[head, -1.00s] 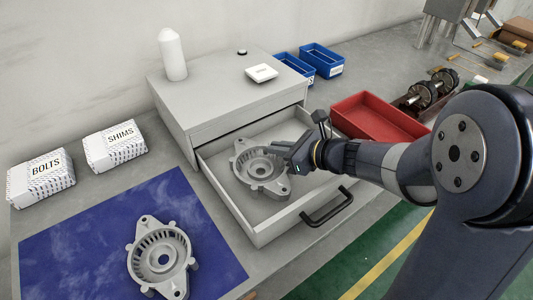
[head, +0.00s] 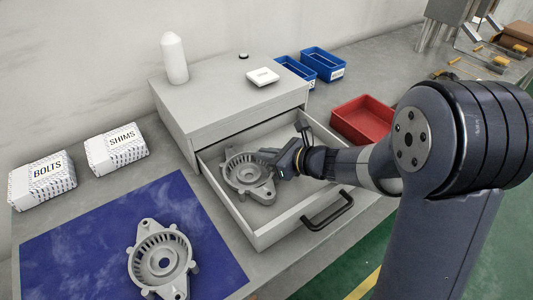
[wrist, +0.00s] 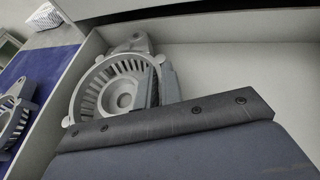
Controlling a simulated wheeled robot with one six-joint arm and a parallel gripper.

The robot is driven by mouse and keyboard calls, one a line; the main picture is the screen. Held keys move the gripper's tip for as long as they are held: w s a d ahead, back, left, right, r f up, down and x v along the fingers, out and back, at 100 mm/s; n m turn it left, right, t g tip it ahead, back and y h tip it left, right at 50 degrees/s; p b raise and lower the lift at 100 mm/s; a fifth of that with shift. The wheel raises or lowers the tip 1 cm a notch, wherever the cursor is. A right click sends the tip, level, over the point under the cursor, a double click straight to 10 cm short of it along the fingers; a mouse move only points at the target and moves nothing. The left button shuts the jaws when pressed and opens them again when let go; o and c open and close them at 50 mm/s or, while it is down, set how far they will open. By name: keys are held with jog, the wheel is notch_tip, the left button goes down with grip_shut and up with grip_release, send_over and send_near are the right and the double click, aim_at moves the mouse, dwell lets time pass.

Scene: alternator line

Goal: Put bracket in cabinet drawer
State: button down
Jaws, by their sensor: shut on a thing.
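The grey bracket (head: 246,172), a round slotted casting with lugs, is inside the open cabinet drawer (head: 270,229). It also shows in the wrist view (wrist: 107,84), at the drawer's left side. My gripper (head: 271,160) is shut on the bracket's right rim. In the wrist view the gripper body hides the bracket's near part, and I cannot tell whether the bracket touches the drawer floor. The light grey cabinet (head: 228,98) stands behind the drawer. A second, similar bracket (head: 160,262) lies on the blue mat (head: 75,240).
A black handle (head: 327,211) is on the drawer front. A red bin (head: 363,120) stands right of the drawer. Boxes of bolts (head: 43,181) and shims (head: 117,149) are at left. The drawer's right part is bare.

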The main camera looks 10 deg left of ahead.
jog(key=c, duration=1.6)
grip_release()
jog(key=shift+o, duration=0.2)
jog(key=shift+r, duration=0.15)
jog(key=v, duration=0.7)
jog(key=shift+s+d, duration=0.15)
jog(key=shift+d, duration=0.05)
